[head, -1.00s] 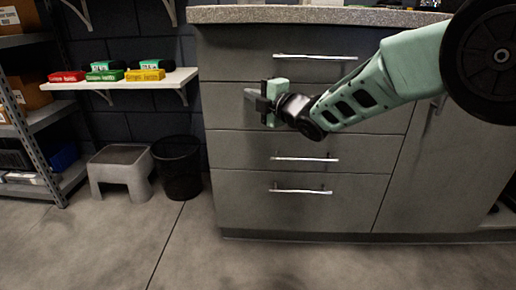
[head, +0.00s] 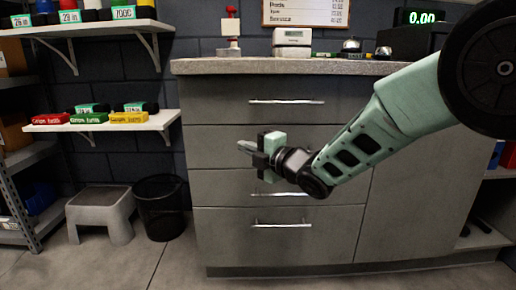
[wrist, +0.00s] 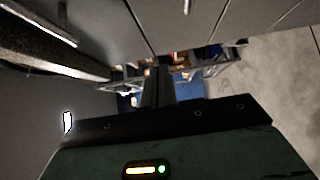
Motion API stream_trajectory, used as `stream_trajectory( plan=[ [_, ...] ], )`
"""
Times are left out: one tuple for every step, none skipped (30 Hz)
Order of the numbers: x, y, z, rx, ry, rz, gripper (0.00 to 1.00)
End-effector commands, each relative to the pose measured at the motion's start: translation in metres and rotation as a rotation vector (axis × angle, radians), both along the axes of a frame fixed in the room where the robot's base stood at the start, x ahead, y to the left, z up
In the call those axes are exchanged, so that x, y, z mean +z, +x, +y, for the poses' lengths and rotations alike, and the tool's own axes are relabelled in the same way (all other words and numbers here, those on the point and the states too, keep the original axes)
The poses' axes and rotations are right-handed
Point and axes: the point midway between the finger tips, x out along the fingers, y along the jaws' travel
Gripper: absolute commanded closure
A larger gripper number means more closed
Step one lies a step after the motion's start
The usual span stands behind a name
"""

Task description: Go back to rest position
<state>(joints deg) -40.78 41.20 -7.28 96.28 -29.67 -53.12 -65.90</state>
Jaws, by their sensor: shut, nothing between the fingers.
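My gripper (head: 245,146) is in front of the grey drawer cabinet (head: 225,165) in the head view. It points left and its fingers are shut with nothing between them. My green arm reaches in from the right side of the picture. In the wrist view the shut fingers (wrist: 158,85) show dark at the centre, with shelving beyond them.
The countertop (head: 260,67) carries a small white device (head: 292,40) and other items. A wall shelf (head: 105,122) holds coloured boxes. A grey step stool (head: 100,212) and a black bin (head: 161,205) stand on the floor at left. A metal rack (head: 22,190) stands far left.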

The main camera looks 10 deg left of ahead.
Motion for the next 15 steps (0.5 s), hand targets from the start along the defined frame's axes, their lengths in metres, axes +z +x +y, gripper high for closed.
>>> stream_trajectory(
  plan=[
    [0.003, -0.004, -0.008, -0.002, -0.001, 0.003, 1.00],
    [0.003, -0.007, -0.011, -0.001, 0.000, 0.002, 1.00],
    [0.002, -0.010, -0.016, -0.001, -0.001, 0.002, 1.00],
    [0.002, -0.012, -0.019, -0.001, -0.001, 0.002, 1.00],
    [0.002, -0.013, -0.022, 0.000, -0.001, 0.001, 1.00],
    [0.001, -0.015, -0.025, -0.001, -0.001, 0.002, 1.00],
    [0.001, -0.016, -0.027, -0.001, 0.000, 0.001, 1.00],
    [0.001, -0.017, -0.028, 0.000, 0.001, 0.001, 1.00],
    [0.002, -0.018, -0.031, -0.004, 0.000, 0.008, 1.00],
    [0.002, -0.019, -0.033, -0.011, 0.000, 0.021, 1.00],
    [0.002, -0.019, -0.036, -0.022, 0.000, 0.042, 1.00],
    [0.003, -0.020, -0.041, -0.045, 0.000, 0.087, 1.00],
    [0.003, -0.021, -0.046, -0.067, 0.002, 0.132, 1.00],
    [0.003, -0.023, -0.051, -0.094, 0.001, 0.189, 1.00],
    [0.002, -0.026, -0.061, -0.139, 0.004, 0.280, 1.00]
  ],
)
